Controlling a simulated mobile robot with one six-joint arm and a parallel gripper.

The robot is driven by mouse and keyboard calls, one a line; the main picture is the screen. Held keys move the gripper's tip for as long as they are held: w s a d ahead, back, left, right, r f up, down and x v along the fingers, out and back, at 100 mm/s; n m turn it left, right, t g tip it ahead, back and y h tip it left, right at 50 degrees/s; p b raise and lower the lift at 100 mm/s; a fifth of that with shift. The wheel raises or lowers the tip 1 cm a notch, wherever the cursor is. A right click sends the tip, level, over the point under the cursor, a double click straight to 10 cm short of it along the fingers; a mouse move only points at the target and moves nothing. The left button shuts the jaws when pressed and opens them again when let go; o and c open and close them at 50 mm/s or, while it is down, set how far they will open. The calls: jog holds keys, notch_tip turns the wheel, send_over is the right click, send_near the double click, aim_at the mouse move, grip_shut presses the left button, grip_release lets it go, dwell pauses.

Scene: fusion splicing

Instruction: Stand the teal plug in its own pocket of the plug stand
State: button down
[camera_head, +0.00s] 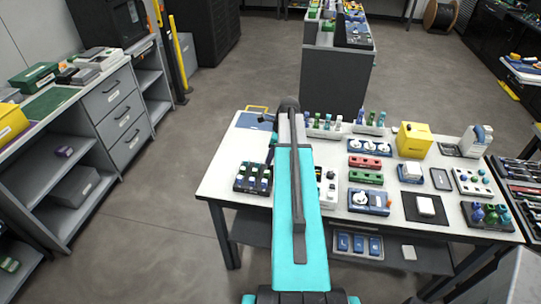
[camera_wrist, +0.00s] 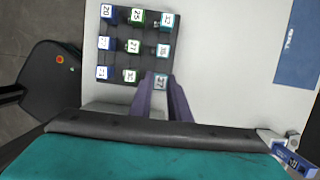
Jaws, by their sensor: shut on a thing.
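In the wrist view, my gripper (camera_wrist: 161,86) has its purple fingers close together at the near right corner of a dark stand (camera_wrist: 120,47). They are shut on a small plug (camera_wrist: 160,82) with a pale, numbered top; its sides are mostly hidden, so its colour is hard to tell. Whether it sits in the corner pocket or just above it I cannot tell. The stand holds rows of blue, green and teal numbered plugs, including a teal one (camera_wrist: 167,20) at the far right corner. The stand also shows in the head view (camera_head: 253,187), left on the table, with my gripper largely hidden by my arm.
The white table (camera_head: 222,165) is bare left of the stand. To the right stand a yellow box (camera_head: 413,140), red (camera_head: 365,162) and green (camera_head: 366,178) blocks, and another dark holder with coloured plugs (camera_head: 490,215). A blue sheet (camera_wrist: 297,45) lies on the table.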

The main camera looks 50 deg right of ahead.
jog(key=shift+f, duration=1.85)
dwell(2.9)
jog(key=c, duration=1.6)
grip_release()
jog(key=shift+r, duration=0.1)
jog(key=shift+w+a+p+v, duration=0.15)
jog(key=shift+p+v, duration=0.4)
jog(key=shift+v, duration=0.4)
jog(key=shift+w+a+p+v, duration=0.15)
jog(key=shift+p+v, duration=0.45)
jog(key=shift+v, duration=0.35)
jog(key=shift+w+a+p+v, duration=0.2)
jog(key=shift+p+v, duration=0.35)
jog(key=shift+v, duration=0.35)
jog(key=shift+r, duration=0.2)
